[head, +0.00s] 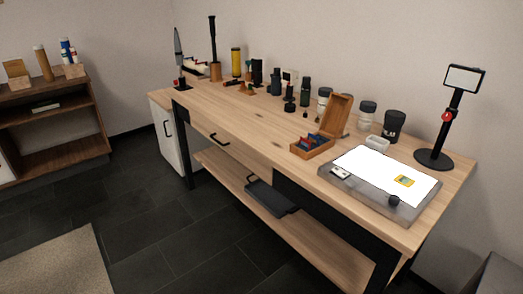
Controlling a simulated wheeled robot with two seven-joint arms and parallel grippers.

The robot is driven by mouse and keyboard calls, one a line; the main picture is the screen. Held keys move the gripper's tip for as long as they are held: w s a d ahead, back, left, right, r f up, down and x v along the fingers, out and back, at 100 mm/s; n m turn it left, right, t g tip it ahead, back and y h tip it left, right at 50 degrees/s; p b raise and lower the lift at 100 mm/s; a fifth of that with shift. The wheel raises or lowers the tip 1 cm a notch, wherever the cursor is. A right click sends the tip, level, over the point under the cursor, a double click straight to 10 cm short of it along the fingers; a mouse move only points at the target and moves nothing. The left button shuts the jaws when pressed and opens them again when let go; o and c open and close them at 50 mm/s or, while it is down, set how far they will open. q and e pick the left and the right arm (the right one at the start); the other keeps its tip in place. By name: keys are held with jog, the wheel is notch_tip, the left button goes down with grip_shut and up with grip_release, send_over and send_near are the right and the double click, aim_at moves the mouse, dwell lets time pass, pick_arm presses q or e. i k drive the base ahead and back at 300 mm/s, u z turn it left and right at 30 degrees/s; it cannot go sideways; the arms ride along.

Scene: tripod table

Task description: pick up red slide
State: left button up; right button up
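An open wooden box (326,152) stands on the wooden workbench (262,133), left of a light panel. Its raised lid (337,113) leans back. Small blue and red pieces stand inside the box; they are too small to tell clearly which one is the red slide. A yellow-framed slide (405,181) lies on the lit white surface of the light panel (368,194). Neither of my grippers is in view.
A black stand (435,158) with a small screen rises behind the panel's right side. Jars, a black cup (393,125) and bottles line the wall side. A small white dish (377,143) sits behind the panel. The bench front left of the box is clear.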

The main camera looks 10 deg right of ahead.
aim_at(304, 143)
jog(key=u, duration=0.3)
jog(key=i, duration=0.95)
jog(key=z, duration=0.1)
